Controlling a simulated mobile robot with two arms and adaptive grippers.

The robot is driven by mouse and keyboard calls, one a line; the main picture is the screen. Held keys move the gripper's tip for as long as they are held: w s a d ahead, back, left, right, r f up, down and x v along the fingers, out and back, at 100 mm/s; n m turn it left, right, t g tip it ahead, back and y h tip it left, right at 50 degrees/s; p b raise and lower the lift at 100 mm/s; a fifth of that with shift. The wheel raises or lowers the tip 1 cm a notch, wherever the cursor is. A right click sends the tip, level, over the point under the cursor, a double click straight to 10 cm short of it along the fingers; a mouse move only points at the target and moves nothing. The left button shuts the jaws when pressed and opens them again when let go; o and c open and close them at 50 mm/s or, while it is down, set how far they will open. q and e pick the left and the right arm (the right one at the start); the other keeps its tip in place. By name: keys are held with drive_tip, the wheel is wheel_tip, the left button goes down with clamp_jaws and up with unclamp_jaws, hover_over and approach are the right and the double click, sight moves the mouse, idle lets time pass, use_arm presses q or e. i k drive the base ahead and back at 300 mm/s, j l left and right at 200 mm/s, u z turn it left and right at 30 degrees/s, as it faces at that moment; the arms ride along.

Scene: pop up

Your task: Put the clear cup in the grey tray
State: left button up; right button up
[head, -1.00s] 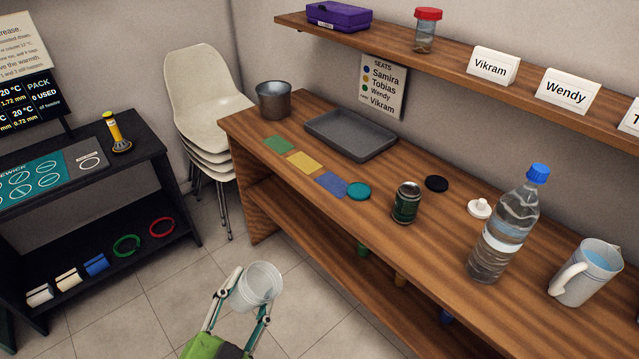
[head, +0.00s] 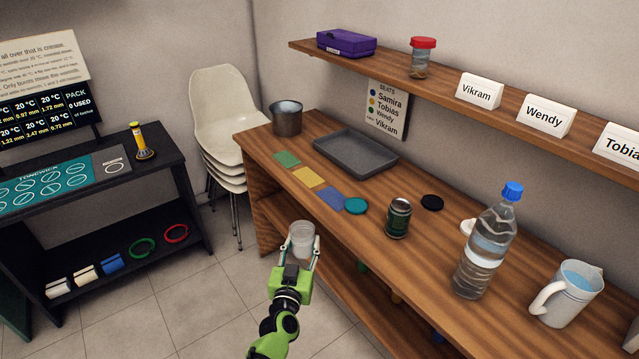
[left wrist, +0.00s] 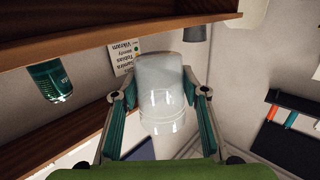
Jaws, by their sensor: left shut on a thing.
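The clear cup (head: 302,238) is a translucent tumbler held between the fingers of my left gripper (head: 301,252), in front of the wooden counter's front edge. In the left wrist view the cup (left wrist: 162,95) fills the space between the two fingers of the left gripper (left wrist: 160,110). The grey tray (head: 356,152) lies flat on the counter toward its far end, against the wall, and its visible inside is empty. The gripper and cup are apart from the tray, nearer to me. My right gripper is not in view.
On the counter (head: 425,260) are a metal pot (head: 287,119), coloured cards, a green can (head: 398,218), a teal disc (head: 356,205), a water bottle (head: 487,245) and a jug (head: 566,295). A shelf (head: 450,95) overhangs the back. White chairs (head: 222,120) stand left.

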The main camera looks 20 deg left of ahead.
sight(353, 154)
drive_tip(key=i+j, duration=0.15)
drive_tip(key=i, duration=0.35)
drive_tip(key=i+j, duration=0.15)
drive_tip(key=i, duration=0.35)
